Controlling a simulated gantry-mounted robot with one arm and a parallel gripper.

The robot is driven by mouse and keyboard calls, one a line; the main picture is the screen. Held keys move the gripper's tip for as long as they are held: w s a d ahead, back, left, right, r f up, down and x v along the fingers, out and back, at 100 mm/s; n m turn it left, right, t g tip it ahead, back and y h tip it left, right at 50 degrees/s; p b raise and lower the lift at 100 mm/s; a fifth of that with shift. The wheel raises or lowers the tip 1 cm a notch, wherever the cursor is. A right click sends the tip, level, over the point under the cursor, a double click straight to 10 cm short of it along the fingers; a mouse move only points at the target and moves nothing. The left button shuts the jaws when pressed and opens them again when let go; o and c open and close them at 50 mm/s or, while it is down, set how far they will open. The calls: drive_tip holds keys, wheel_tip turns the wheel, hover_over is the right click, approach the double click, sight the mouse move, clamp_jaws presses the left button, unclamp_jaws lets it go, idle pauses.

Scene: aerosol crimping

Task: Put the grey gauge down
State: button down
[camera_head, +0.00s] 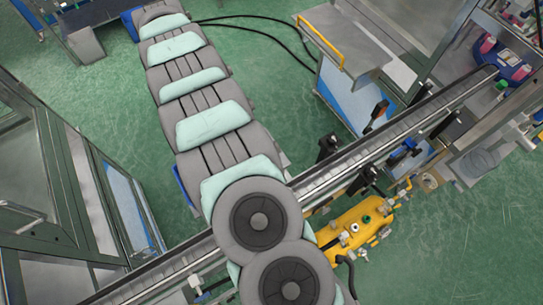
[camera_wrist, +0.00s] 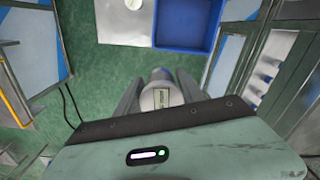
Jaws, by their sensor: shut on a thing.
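The grey gauge (camera_wrist: 161,97) is a short grey cylinder with a small pale label. In the wrist view it sits between the two dark fingers of my gripper (camera_wrist: 160,80), which are shut on it. Past the fingertips is an empty-looking blue tray (camera_wrist: 188,24), with a pale metal plate (camera_wrist: 125,22) to its left. The gauge appears apart from both, over the green floor in the picture. In the head view my arm reaches to the top left and hides the gripper and gauge.
In the head view a conveyor rail (camera_head: 390,135) crosses diagonally, with a yellow machine unit (camera_head: 358,224) beside it. A framed machine (camera_head: 50,190) stands at left. A grey bench (camera_head: 95,14) is at top left. Black cables (camera_head: 262,17) run across the green floor.

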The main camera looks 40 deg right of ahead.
drive_tip(key=s+d+f+m, duration=0.1)
drive_tip(key=s+d+f, duration=0.4)
drive_tip(key=s+d, duration=0.35)
drive_tip(key=s+d+f, duration=0.4)
drive_tip(key=s+d, duration=0.3)
drive_tip(key=s, duration=0.2)
drive_tip(key=f+b, duration=0.2)
drive_tip(key=f, duration=0.5)
drive_tip(key=f+b, duration=0.2)
drive_tip(key=f, duration=0.6)
drive_tip(key=shift+s+f+b, duration=0.2)
drive_tip(key=shift+f+b, duration=0.1)
drive_tip(key=shift+w+d+f, duration=0.1)
drive_tip(key=shift+d+f, duration=0.05)
drive_tip(key=shift+f, duration=0.25)
drive_tip(key=shift+f+p, duration=0.3)
drive_tip(key=shift+f, duration=1.65)
